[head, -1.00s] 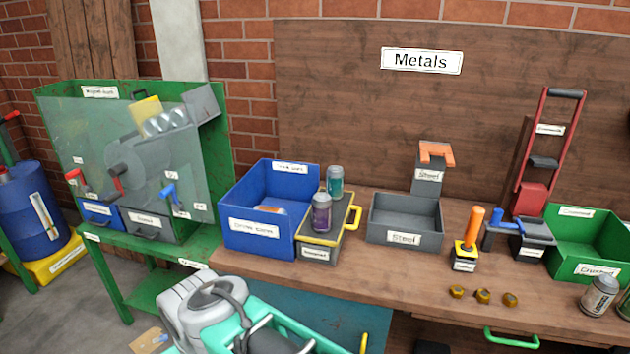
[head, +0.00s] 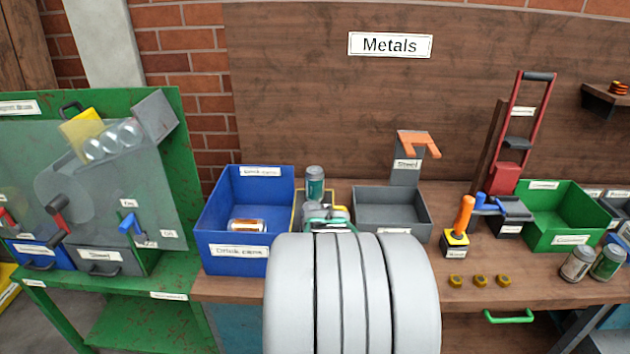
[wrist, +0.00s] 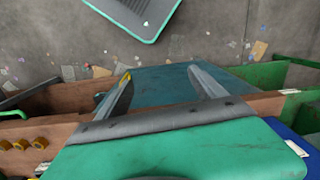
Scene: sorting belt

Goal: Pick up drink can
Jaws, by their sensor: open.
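A teal and silver drink can (head: 315,183) stands upright at the back of the yellow-edged box, beside the blue drink cans bin (head: 232,262). An orange and white can (head: 248,226) lies on its side in that bin. Two more cans, a grey one (head: 577,264) and a green one (head: 607,262), stand at the right front of the bench. My gripper (wrist: 160,82) is open with nothing between its fingers in the wrist view; no can shows there. In the head view my pale arm hides most of the gripper and the area in front of the teal can.
A grey steel bin (head: 385,213) stands right of the box. An orange-handled tool (head: 460,219), brass nuts (head: 480,281) and a green crushed bin (head: 556,219) are farther right. A green magnet machine (head: 110,180) stands at the left. The front bench edge shows in the wrist view.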

